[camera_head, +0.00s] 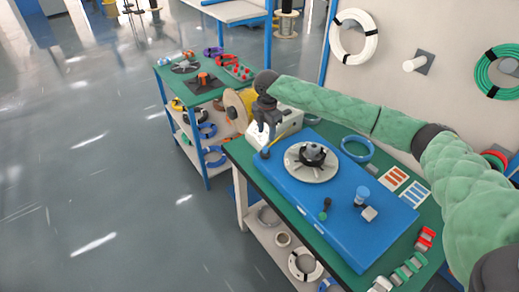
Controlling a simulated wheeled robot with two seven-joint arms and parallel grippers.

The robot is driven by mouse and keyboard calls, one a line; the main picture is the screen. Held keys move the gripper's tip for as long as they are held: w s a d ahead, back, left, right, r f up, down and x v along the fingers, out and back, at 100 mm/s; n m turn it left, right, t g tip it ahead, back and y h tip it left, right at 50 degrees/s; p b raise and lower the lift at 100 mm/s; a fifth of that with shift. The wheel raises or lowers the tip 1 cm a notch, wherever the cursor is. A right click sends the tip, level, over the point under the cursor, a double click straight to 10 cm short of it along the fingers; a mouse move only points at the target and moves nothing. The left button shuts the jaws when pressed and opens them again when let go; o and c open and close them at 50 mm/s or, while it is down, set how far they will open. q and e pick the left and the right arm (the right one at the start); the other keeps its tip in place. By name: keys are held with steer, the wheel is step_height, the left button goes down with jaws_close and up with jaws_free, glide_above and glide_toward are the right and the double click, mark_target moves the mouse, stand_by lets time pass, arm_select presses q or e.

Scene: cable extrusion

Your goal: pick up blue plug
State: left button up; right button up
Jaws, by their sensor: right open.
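A blue plug (361,196) stands on the right part of the blue board (345,236) on the green-topped bench, beside a small grey block (369,213). My right gripper (267,132) hangs over the far left corner of the board. It is open, points down and is well apart from the plug, to its left and farther back. The green-sleeved arm comes in from the right and passes behind the plug in the picture. My left gripper is not in view.
A grey disc with a black hub (312,158) sits on the board between gripper and plug. A blue cable coil (357,148) lies behind the board. Red and green pieces (410,267) line the near right edge.

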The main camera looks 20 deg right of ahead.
mark_target(265, 147)
steer(key=shift+s+d+r+n, duration=0.15)
steer(key=shift+s+r+n, duration=0.15)
steer(key=shift+n, duration=0.6)
steer(key=shift+f, duration=0.1)
steer(key=shift+w+f+p, duration=0.15)
steer(key=shift+f+p, duration=0.4)
steer(key=shift+f, duration=0.75)
steer(key=f+p, duration=0.1)
steer(key=f, duration=0.1)
steer(key=f+p, duration=0.1)
steer(key=f, duration=0.1)
steer(key=shift+w+a+p, duration=0.25)
steer(key=shift+p, duration=0.05)
steer(key=shift+f, duration=0.65)
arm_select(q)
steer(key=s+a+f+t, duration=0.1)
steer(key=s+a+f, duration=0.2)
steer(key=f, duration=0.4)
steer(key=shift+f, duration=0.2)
arm_select(e)
jaws_close()
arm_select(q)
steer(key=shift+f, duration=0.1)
arm_select(e)
steer(key=shift+r, duration=0.15)
